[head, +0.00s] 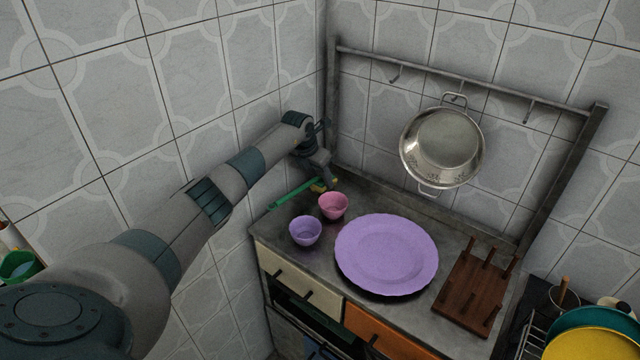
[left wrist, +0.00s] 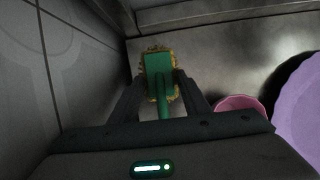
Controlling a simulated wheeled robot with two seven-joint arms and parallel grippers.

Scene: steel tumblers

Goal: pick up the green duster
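The green duster (head: 292,193) lies on the counter's back left corner, its green handle pointing to the front left. Its yellow-fringed head is partly hidden by my left gripper (head: 324,182) in the head view. In the left wrist view the duster's green head (left wrist: 158,64) with its yellow fringe shows just beyond my left fingertips (left wrist: 160,82). The handle runs back between the two fingers. The fingers stand apart, with a gap seeming to show beside the handle. My right gripper is in neither view.
A pink bowl (head: 333,205) stands close to the duster on its right. A purple bowl (head: 305,231) and a large purple plate (head: 387,254) are nearer the front. A wooden rack (head: 472,291) stands to the right. Tiled walls close off the left and back.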

